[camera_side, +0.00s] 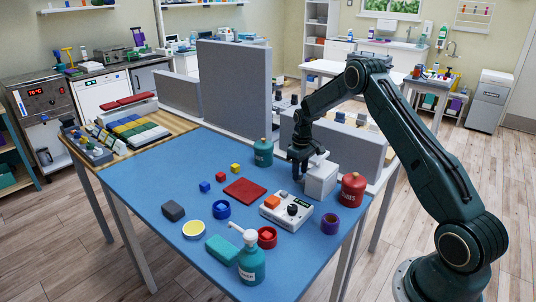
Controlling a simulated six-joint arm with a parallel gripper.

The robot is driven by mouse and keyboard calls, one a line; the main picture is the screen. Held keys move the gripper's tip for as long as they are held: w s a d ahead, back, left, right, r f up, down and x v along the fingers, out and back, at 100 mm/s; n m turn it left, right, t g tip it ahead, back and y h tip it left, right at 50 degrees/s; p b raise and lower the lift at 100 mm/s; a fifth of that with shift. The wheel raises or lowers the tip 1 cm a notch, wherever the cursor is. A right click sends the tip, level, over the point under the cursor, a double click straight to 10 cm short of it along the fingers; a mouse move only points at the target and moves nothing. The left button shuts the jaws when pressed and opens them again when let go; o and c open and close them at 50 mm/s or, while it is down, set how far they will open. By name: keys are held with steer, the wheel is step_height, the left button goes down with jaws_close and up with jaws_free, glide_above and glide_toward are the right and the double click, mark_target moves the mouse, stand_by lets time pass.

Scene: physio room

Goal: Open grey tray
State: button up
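A small light grey box (322,182) stands on the blue table, toward its right back. It is the closest match to the grey tray, but I cannot tell a separate tray or its handle. My gripper (299,173) points down at the box's left side, its fingertips close to the box. I cannot tell whether they touch it, or whether the fingers are open or shut. The arm and gripper hide part of the box's top and back.
A white device with an orange button (273,202) sits just in front of the box. A red bottle (352,189) stands to its right, a green bottle (263,152) to its left. Grey panels (235,90) line the back. Small blocks and bowls cover the table's left and front.

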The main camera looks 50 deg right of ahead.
steer(key=shift+c, duration=0.2)
jaws_close()
steer(key=shift+w, duration=4)
steer(key=shift+o, duration=0.2)
jaws_free()
steer(key=shift+r, duration=0.1)
